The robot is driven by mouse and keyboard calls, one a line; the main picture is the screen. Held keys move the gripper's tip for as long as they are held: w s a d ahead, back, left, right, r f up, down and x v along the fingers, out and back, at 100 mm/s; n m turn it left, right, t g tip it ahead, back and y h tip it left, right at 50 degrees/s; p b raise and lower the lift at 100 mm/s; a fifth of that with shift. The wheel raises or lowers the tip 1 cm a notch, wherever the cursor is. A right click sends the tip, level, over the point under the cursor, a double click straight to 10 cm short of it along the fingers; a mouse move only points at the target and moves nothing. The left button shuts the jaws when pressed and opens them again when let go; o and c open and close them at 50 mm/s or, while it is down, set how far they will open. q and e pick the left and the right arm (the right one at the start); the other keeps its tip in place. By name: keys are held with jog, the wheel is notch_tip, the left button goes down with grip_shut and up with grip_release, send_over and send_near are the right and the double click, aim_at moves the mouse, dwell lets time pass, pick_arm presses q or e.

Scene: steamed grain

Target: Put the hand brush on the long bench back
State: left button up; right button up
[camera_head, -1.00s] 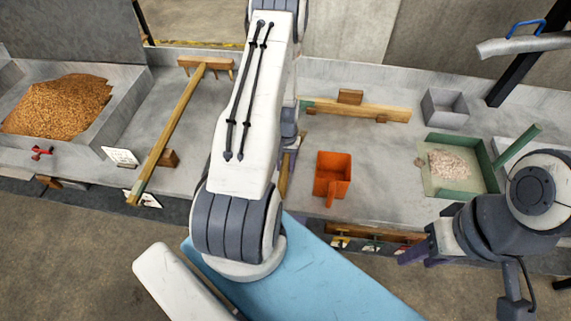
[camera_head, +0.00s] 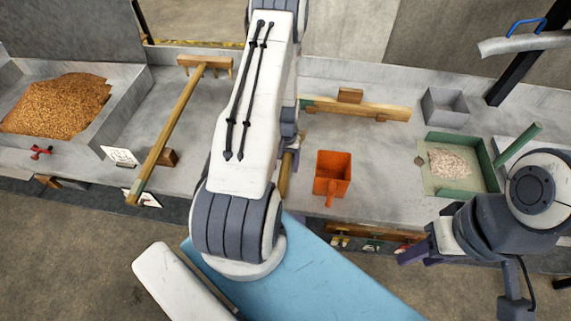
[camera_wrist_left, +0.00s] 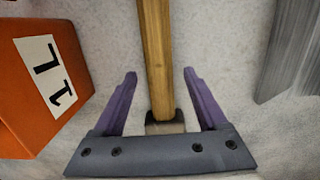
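A wooden handle (camera_wrist_left: 156,50) with a dark grey end piece runs between the fingers of my left gripper (camera_wrist_left: 160,78) in the left wrist view. It looks like the hand brush, but no bristles show. The fingers are spread with a gap on both sides of the handle. In the head view a piece of the handle (camera_head: 284,178) shows beside my left arm, which hides most of it and the gripper. The long bench (camera_head: 385,175) is grey stone. My right gripper (camera_head: 412,254) is at the bench's front edge; its opening is unclear.
An orange 1L measure (camera_head: 332,175) stands close right of the handle. Behind are a wooden bar (camera_head: 375,110) and a grey box (camera_head: 445,108). A green-edged tray (camera_head: 440,186) with pale grain lies right. A wooden rake (camera_head: 170,130) and a grain trough (camera_head: 120,112) are left.

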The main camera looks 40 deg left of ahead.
pick_arm(q)
notch_tip(320, 180, up, 10)
jog(key=b, duration=0.1)
jog(key=d+r+m, duration=0.3)
jog(key=d+r, duration=0.4)
jog(key=d, duration=0.3)
jog(key=d+r+m, duration=0.3)
jog(key=d+r, duration=0.4)
jog(key=d, duration=0.2)
jog(key=s+d+r+m, duration=0.3)
jog(key=s+d, duration=0.3)
jog(key=s, duration=0.2)
jog(key=s+d+r+m+t, duration=0.1)
jog(key=s+d+r+m, duration=0.3)
jog(key=s+d, duration=0.2)
jog(key=shift+s+r+m, duration=0.15)
jog(key=shift+s+m, duration=0.15)
jog(key=shift+s, duration=0.95)
